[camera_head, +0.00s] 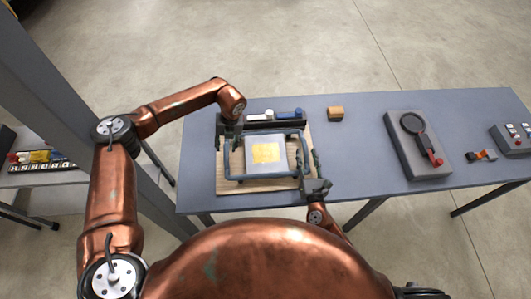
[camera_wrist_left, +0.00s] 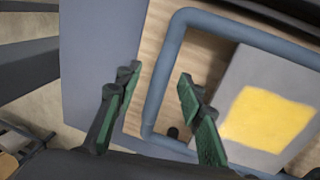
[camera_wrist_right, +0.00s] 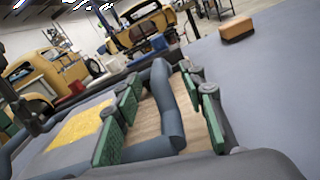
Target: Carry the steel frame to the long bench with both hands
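The steel frame (camera_head: 262,179) is a blue-grey rounded tube rectangle on a wooden board, around a pale plate with a yellow patch. My left gripper (camera_head: 231,141) is at its left side. In the left wrist view the open fingers (camera_wrist_left: 158,88) stand on either side of the frame's tube (camera_wrist_left: 163,75), with visible gaps. My right gripper (camera_head: 317,172) is at the frame's right side. In the right wrist view its open fingers (camera_wrist_right: 162,112) straddle the tube (camera_wrist_right: 166,105). Which surface is the long bench I cannot tell for sure.
The wooden board (camera_head: 240,188) lies on a long grey table (camera_head: 360,180). A dark rack with white and blue pieces (camera_head: 285,115) stands behind the frame. An orange-brown block (camera_head: 335,113), a grey case with a round black tool (camera_head: 414,160) and a switch box (camera_head: 513,140) stand to the right.

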